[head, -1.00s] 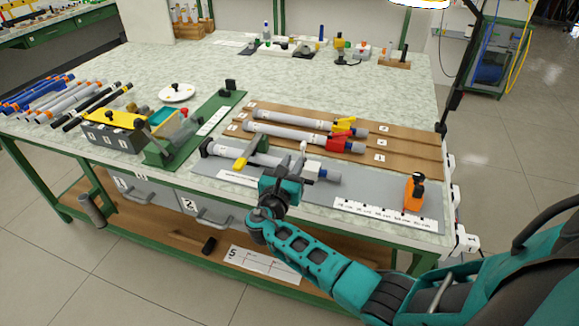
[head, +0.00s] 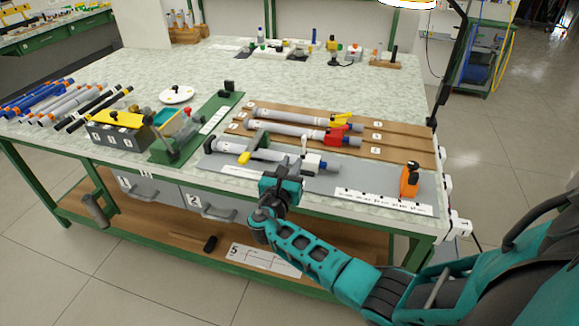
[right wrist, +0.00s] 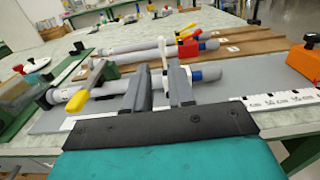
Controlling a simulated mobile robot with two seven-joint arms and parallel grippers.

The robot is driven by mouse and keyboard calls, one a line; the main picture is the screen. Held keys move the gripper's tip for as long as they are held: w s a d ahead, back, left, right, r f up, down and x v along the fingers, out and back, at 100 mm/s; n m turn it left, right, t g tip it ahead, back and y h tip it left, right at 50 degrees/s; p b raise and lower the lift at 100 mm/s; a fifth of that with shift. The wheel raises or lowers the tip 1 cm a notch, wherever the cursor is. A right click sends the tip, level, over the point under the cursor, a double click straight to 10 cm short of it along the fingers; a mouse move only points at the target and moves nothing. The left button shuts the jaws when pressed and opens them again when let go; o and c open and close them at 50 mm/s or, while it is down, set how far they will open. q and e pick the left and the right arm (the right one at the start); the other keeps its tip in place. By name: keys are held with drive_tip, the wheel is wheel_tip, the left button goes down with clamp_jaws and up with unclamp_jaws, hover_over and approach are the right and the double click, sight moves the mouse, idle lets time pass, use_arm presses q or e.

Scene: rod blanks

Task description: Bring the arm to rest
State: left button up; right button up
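My right arm comes in from the lower right in the head view. In the right wrist view, the two dark fingers (right wrist: 158,88) stand apart with a visible gap. The rod (right wrist: 118,91) runs behind them, and I see nothing gripped between them. A yellow-handled clamp (right wrist: 84,90) is at the rod, left of the fingers. My left gripper is not in view.
Two more grey rods (head: 280,129) lie on a brown slotted board (head: 395,142) behind. An orange block (head: 409,180) stands on the right of the grey mat (head: 375,180). Several loose rods (head: 60,100) lie at left. Drawers (head: 205,205) sit under the tabletop.

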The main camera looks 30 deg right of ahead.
idle(0.5)
drive_tip(key=s+a+f+m+g+y, duration=0.1)
drive_tip(key=s+a+f+m+y, duration=0.35)
drive_tip(key=s+f+m, duration=0.2)
drive_tip(key=s+a+f+m+g+y, duration=0.1)
drive_tip(key=s+a+f+m+y, duration=0.4)
drive_tip(key=s+f, duration=0.3)
drive_tip(key=s+a+r+m+y, duration=0.2)
drive_tip(key=s+a+m+y, duration=0.1)
drive_tip(key=s+m, duration=0.2)
drive_tip(key=s+a+r+m+t+y, duration=0.1)
drive_tip(key=s+a+r+m+y, duration=0.1)
drive_tip(key=s+m, duration=0.3)
drive_tip(key=shift+s+a+m+y, duration=0.15)
drive_tip(key=shift+a+m+y, duration=0.6)
drive_tip(key=shift+m, duration=0.4)
